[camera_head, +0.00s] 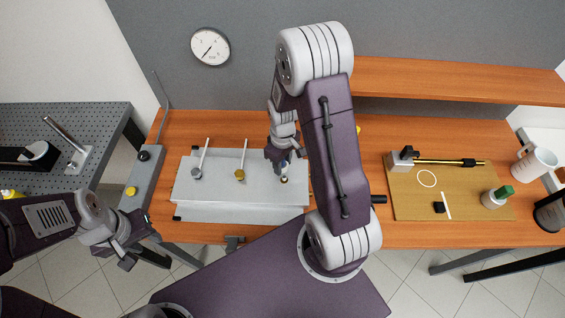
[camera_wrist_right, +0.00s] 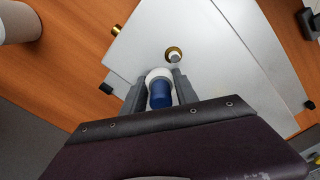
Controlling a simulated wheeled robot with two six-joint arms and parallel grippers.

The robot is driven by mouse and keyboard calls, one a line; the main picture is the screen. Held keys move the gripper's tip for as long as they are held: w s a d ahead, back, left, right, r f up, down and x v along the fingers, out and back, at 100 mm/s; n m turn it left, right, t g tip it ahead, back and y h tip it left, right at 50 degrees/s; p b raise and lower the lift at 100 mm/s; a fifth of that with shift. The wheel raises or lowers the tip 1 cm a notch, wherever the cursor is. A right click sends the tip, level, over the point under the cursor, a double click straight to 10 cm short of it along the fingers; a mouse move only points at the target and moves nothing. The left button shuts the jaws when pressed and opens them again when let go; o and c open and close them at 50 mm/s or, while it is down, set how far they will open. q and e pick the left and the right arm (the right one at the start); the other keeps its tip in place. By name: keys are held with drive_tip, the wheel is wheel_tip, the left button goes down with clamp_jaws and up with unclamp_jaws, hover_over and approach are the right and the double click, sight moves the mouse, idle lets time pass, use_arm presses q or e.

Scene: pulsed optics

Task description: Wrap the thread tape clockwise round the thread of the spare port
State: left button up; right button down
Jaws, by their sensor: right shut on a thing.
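My right gripper (camera_wrist_right: 160,82) is shut on the thread tape (camera_wrist_right: 160,95), a small blue and white roll. The gripper (camera_head: 279,164) reaches down over the pale box, and the tape is largely hidden there. The spare port (camera_wrist_right: 174,55), a pale stub in a brass ring, stands on the box top just beyond the tape; the two look apart in the wrist view. The spare port (camera_head: 284,179) also shows just below the gripper in the head view. My left gripper (camera_head: 135,240) looks open and empty, left of the bench's front edge.
The pale box (camera_head: 250,205) carries two other fittings with light rods, one grey (camera_head: 196,174) and one brass (camera_head: 240,174). A tan board (camera_head: 410,205) with small tools, a green-capped bottle (camera_head: 498,196) and a jug (camera_head: 535,163) stand to the right. A shelf (camera_head: 450,80) runs behind.

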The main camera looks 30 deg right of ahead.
drive_tip(key=shift+f, duration=0.25)
drive_tip(key=shift+d, duration=0.1)
drive_tip(key=shift+s+d, duration=0.1)
drive_tip(key=shift+s, duration=0.05)
wheel_tip(320, 180, up, 6)
drive_tip(key=p, duration=0.5)
drive_tip(key=shift+r+p, duration=0.2)
drive_tip(key=shift+p, duration=0.2)
drive_tip(key=shift+f, duration=0.2)
